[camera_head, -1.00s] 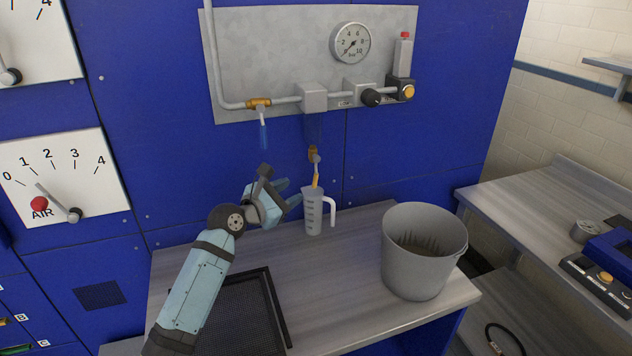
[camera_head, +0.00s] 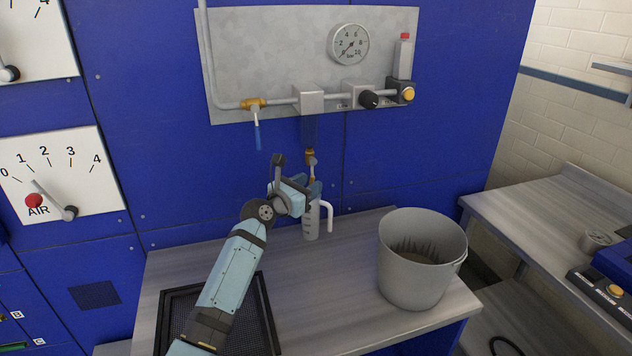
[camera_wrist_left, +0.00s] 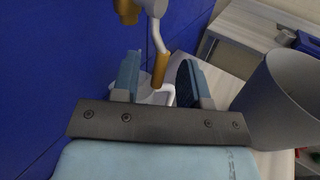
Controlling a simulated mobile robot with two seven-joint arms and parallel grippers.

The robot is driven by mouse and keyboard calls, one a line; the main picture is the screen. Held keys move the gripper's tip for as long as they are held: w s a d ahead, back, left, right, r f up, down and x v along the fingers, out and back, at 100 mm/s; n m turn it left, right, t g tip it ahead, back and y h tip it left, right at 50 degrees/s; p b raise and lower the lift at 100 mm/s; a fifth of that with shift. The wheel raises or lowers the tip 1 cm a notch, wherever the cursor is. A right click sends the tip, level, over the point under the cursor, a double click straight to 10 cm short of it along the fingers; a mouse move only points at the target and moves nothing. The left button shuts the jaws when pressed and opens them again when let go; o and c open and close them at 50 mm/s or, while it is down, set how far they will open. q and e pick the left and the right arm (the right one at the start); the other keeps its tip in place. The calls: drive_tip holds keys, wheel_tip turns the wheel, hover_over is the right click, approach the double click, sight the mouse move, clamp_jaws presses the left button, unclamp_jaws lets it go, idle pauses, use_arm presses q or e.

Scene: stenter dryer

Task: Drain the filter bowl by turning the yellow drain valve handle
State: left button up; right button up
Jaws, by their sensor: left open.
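The filter bowl (camera_head: 310,131) hangs under the grey block on the panel pipe, dark bluish against the blue wall. Below it is the brass drain valve (camera_head: 310,154). Its yellow handle (camera_wrist_left: 161,68) hangs down between the fingers in the left wrist view; in the head view it is mostly hidden by my gripper. My left gripper (camera_head: 304,188) is open just below the valve, with one finger on each side of the handle, not closed on it. A measuring jug (camera_head: 311,225) stands on the bench beneath the valve, partly covered by the gripper. My right gripper is not in view.
A grey bucket (camera_head: 414,285) stands right of the jug. A black mesh tray (camera_head: 262,318) lies under my left arm. A second valve with a blue lever (camera_head: 257,134) hangs at the panel's left. A pressure gauge (camera_head: 349,44) is above.

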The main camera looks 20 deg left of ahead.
sight(310, 183)
use_arm(q)
drive_tip(key=shift+x, duration=1.7)
clamp_jaws()
